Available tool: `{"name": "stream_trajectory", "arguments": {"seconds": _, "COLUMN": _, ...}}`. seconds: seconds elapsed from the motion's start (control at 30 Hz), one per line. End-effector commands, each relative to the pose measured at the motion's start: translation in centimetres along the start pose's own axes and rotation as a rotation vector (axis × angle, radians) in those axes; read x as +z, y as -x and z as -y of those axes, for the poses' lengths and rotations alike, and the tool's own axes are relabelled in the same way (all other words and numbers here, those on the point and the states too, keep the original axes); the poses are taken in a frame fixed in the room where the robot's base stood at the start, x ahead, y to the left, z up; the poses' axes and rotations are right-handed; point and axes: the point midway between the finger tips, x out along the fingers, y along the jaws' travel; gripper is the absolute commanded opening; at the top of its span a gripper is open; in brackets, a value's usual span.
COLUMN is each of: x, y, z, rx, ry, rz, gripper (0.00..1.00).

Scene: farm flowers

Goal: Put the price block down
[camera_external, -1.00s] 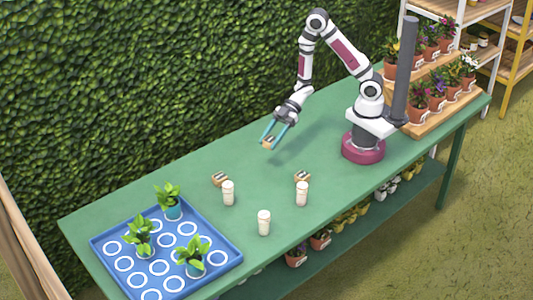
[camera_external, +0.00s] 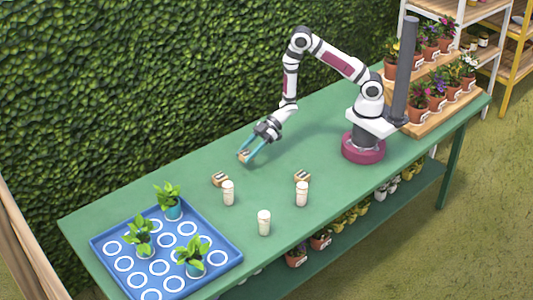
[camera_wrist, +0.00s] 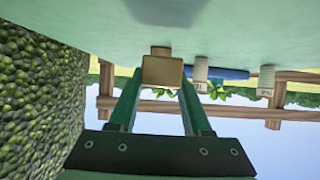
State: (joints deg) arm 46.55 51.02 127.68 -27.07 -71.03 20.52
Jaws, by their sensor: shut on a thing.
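My gripper (camera_external: 247,158) has teal fingers and is shut on a small wooden price block (camera_external: 243,155), low over the green table on the hedge side. I cannot tell whether the block touches the tabletop. In the wrist view the block (camera_wrist: 162,71) sits between the fingertips of my gripper (camera_wrist: 160,78). Two similar wooden blocks stand on the table: one (camera_external: 219,179) beyond my gripper toward the tray, one (camera_external: 302,177) to the right. Each is close to a white labelled cylinder.
White cylinders (camera_external: 228,194), (camera_external: 264,223) and (camera_external: 302,194) stand upright on the green table (camera_external: 190,169). A blue tray (camera_external: 225,264) with ringed spots holds three potted plants at the lower left. A wooden flower stand (camera_external: 430,121) is at the right. The table around my gripper is clear.

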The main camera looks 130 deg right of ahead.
Motion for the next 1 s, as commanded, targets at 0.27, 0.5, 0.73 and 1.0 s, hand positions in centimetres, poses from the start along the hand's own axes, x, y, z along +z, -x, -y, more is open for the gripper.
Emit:
{"name": "stream_trajectory", "arguments": {"seconds": 0.27, "x": 3.3, "y": -1.8, "z": 0.1, "rx": 0.001, "ry": 0.000, "rz": 0.002, "gripper": 0.00}}
{"name": "stream_trajectory", "arguments": {"seconds": 0.5, "x": 3.4, "y": -1.9, "z": 0.1, "rx": 0.001, "ry": 0.000, "rz": 0.002, "gripper": 0.00}}
{"name": "stream_trajectory", "arguments": {"seconds": 0.73, "x": 3.5, "y": -1.9, "z": 0.1, "rx": 0.001, "ry": 0.000, "rz": 0.002, "gripper": 0.79}}
{"name": "stream_trajectory", "arguments": {"seconds": 1.0, "x": 3.3, "y": -1.9, "z": 0.0, "rx": 0.001, "ry": 0.000, "rz": 0.001, "gripper": 0.79}}
